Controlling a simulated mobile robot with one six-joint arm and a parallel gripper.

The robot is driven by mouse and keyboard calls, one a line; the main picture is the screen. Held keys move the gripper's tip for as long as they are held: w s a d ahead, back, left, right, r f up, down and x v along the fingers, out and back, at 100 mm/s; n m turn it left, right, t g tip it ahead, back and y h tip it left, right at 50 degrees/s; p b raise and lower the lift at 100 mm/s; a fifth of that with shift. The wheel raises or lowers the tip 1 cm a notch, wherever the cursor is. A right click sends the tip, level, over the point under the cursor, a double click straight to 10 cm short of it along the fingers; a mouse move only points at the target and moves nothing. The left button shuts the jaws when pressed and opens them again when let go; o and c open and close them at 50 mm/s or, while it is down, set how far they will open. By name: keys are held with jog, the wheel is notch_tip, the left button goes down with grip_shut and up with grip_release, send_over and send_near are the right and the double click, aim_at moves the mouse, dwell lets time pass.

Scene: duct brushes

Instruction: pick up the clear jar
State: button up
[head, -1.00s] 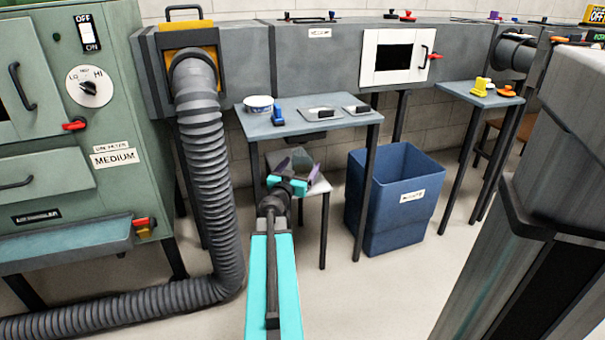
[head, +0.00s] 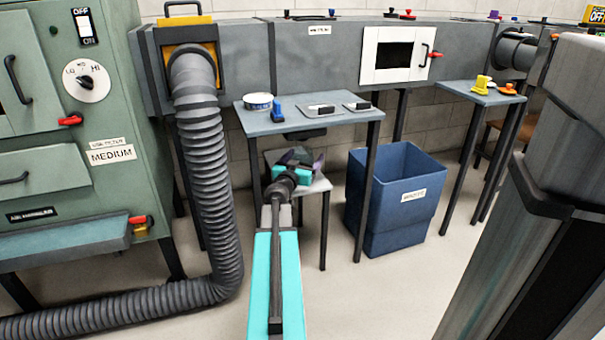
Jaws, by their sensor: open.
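I cannot clearly make out the clear jar in the head view. My gripper (head: 301,158) is open, over the low stool (head: 318,186) under the small grey table. Its dark body and teal wrist cover much of the stool top and whatever stands there. A purple-tinted finger shows at its right side. Whether anything is between the fingers cannot be told.
The grey table (head: 342,124) above the stool holds a white round tin (head: 258,101), a blue brush (head: 277,114) and two small trays. Its legs stand close to my arm. A blue bin (head: 395,205) is right; a ribbed hose (head: 208,170) is left.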

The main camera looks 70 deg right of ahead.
jog(key=shift+d, duration=0.3)
dwell(0.4)
jog(key=c, duration=1.2)
jog(key=shift+r, duration=0.2)
